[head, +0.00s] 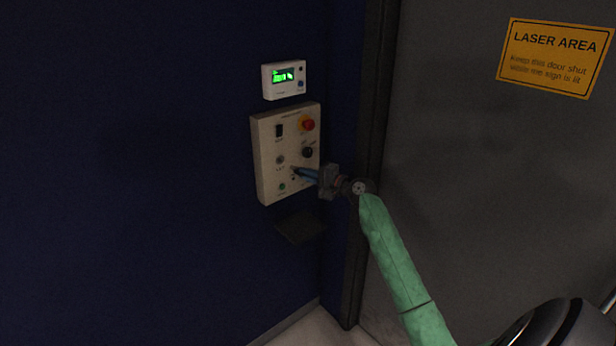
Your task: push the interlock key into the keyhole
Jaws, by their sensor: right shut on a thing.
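A cream control panel (265,160) hangs on the dark blue wall, left of the door frame. My right gripper (312,175) comes in from the right and is shut at the panel's lower right part. It is shut on a small blue piece (301,172), which looks like the interlock key. The key's tip points left at the panel face, at or very close to it. I cannot tell whether the tip is in the keyhole; the keyhole is too small and partly covered to make out. My left gripper is not in view.
The panel also carries a red knob on yellow (308,124), a black switch (279,130), a black knob (307,152) and a green button (282,187). A lit display (284,80) is above, a dark shelf (300,226) below. A grey door (480,170) is at right.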

